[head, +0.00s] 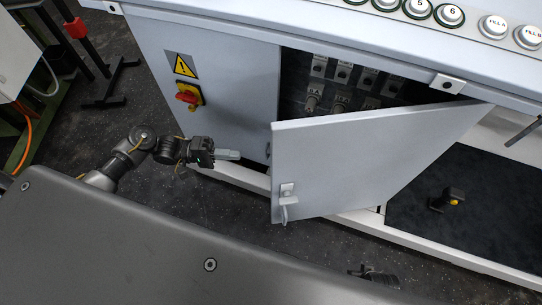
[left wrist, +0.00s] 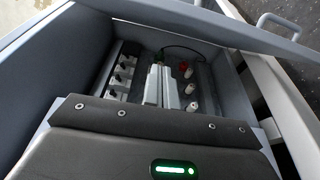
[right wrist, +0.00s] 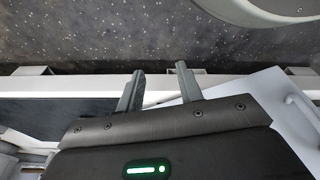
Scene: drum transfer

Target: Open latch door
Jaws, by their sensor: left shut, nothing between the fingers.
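The grey latch door (head: 370,155) stands partly open, swung out from the cabinet with its free edge at the left. Its latch handle (head: 287,202) is near the lower free corner; a handle (left wrist: 278,24) also shows in the left wrist view. My left gripper (head: 238,155) is shut and empty, by the left edge of the opening and apart from the handle. In the left wrist view its fingers (left wrist: 158,78) are together, pointing at the cabinet inside. My right gripper (right wrist: 159,68) is open and empty, its fingers apart over the base rail, with the pale door (right wrist: 265,95) at right.
Inside the cabinet are several switches (head: 340,97). A fixed front panel (head: 215,60) with a red and yellow switch (head: 188,95) is left of the opening. A button console (head: 400,35) overhangs above. A black mat (head: 480,210) lies at right.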

